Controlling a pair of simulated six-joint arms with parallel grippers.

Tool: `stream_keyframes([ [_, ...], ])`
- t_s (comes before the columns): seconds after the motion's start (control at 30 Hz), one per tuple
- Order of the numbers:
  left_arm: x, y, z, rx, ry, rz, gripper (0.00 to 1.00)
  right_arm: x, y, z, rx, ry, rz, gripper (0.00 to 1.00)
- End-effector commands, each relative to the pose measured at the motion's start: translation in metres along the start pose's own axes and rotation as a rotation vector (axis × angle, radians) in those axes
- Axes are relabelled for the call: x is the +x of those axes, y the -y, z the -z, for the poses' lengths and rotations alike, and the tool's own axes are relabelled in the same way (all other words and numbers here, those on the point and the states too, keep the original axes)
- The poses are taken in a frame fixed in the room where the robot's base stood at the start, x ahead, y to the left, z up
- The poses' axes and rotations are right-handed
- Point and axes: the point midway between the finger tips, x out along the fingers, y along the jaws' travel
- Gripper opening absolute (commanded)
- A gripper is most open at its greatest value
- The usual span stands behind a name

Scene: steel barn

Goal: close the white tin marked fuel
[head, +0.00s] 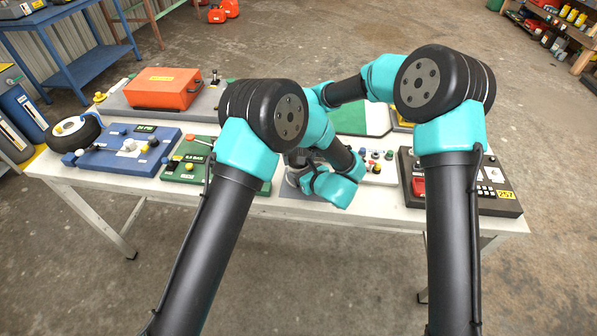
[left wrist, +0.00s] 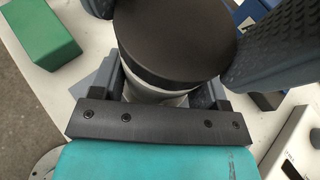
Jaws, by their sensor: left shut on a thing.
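My left gripper (head: 297,160) reaches down over the front middle of the bench. In the left wrist view its dark fingers are on either side of a round black lid (left wrist: 178,38), and it is shut on it. A pale band, likely the white tin (left wrist: 165,96), shows just under the lid. I cannot read the fuel marking or tell whether the lid sits fully down. My right arm reaches in behind the left one; its gripper is hidden.
The white bench (head: 360,199) holds a blue panel (head: 125,148) and green panel (head: 192,170) to the left, an orange box (head: 166,88) behind, and a black control box (head: 470,205) to the right. A green block (left wrist: 42,35) lies near the lid in the left wrist view.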

Motion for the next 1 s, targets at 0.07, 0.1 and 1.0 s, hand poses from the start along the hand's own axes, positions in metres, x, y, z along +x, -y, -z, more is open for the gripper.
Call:
stream_keyframes([
  [0.07,0.000,0.000,0.000,-0.001,0.001,0.000,0.02,0.000,0.000,0.000,0.000,0.000,0.000,0.67],
  [0.1,0.000,0.000,0.000,-0.001,0.001,0.000,0.02,0.000,0.000,0.000,0.000,0.000,0.000,0.64],
  [1.0,0.000,0.000,0.000,-0.001,0.001,0.000,0.02,-0.011,0.000,0.001,0.001,-0.002,0.000,0.95],
])
